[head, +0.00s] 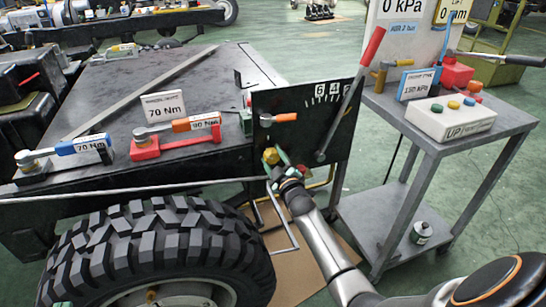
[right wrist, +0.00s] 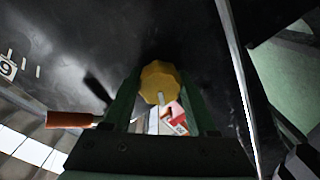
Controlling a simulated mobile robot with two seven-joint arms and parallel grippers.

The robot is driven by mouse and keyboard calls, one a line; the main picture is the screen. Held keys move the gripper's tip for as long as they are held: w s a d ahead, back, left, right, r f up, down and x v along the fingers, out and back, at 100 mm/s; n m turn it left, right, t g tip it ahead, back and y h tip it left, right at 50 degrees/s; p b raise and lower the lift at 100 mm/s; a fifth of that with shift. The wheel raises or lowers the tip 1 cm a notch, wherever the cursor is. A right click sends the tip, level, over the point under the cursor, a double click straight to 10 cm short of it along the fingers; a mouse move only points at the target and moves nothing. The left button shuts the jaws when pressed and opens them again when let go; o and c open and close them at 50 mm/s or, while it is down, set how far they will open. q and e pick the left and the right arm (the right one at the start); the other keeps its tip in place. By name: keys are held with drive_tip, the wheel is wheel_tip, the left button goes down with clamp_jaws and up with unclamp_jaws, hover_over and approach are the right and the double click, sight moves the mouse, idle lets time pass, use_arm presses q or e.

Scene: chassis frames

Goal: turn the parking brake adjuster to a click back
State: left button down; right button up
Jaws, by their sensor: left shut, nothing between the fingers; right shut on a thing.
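The parking brake adjuster is a yellow faceted knob (head: 271,156) on the lower left of a black upright plate (head: 330,112). My right gripper (head: 280,170) is shut on the knob from below and in front. In the right wrist view the knob (right wrist: 160,82) sits between the green fingertips, with the dark plate behind it. A lever with a red grip (head: 372,45) slants up across the plate, beside a white numbered scale (head: 328,92). Only a small green tip of my left gripper (head: 62,304) shows at the bottom edge, shut and empty.
An orange-handled lever (head: 278,118) sits just above the knob. A large tyre (head: 150,250) stands at lower left. A grey cart (head: 450,145) stands close on the right.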

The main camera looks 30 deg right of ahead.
sight(274, 159)
use_arm(q)
drive_tip(key=shift+f, duration=0.1)
idle(0.3)
use_arm(e)
drive_tip(key=o, duration=1.4)
drive_tip(key=shift+c, duration=0.2)
drive_tip(key=shift+s, duration=0.2)
drive_tip(key=p+v, duration=0.2)
drive_tip(key=v, duration=0.3)
use_arm(q)
drive_tip(key=s+f+n+g+y, duration=0.1)
drive_tip(key=s+f+g, duration=0.2)
drive_tip(key=f, duration=0.6)
drive_tip(key=s+f+n+g+y+p, duration=0.1)
drive_tip(key=f+g, duration=0.4)
drive_tip(key=f, duration=0.5)
drive_tip(key=shift+s+a+n+g+y, duration=0.15)
drive_tip(key=shift+s+n+g+y, duration=0.25)
drive_tip(key=shift+s, duration=0.55)
use_arm(e)
drive_tip(key=v, duration=0.7)
drive_tip(key=shift+s+f, duration=0.1)
